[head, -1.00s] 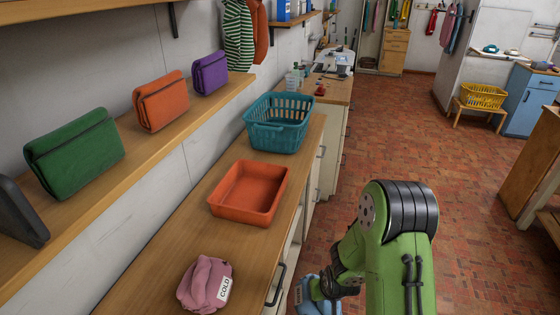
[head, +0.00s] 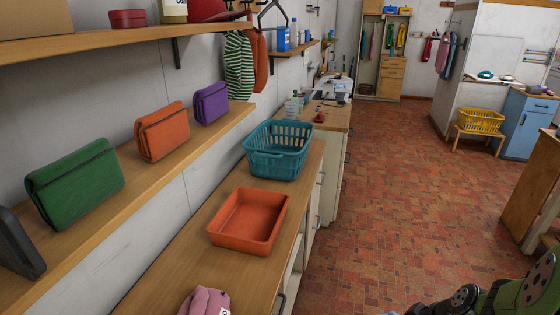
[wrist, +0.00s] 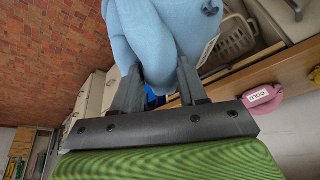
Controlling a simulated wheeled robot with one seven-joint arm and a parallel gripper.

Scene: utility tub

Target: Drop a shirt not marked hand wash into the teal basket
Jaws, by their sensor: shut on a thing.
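My gripper (wrist: 158,78) is shut on a light blue shirt (wrist: 155,40), which bulges out past the fingers in the wrist view. No readable label shows on it.
The orange tray (head: 247,249) is empty on the counter between the pink shirt and the basket. Green (head: 75,185), orange and purple folded bags stand on the shelf at left. A yellow basket (head: 481,121) sits far right. The tiled floor right of the counter is clear.

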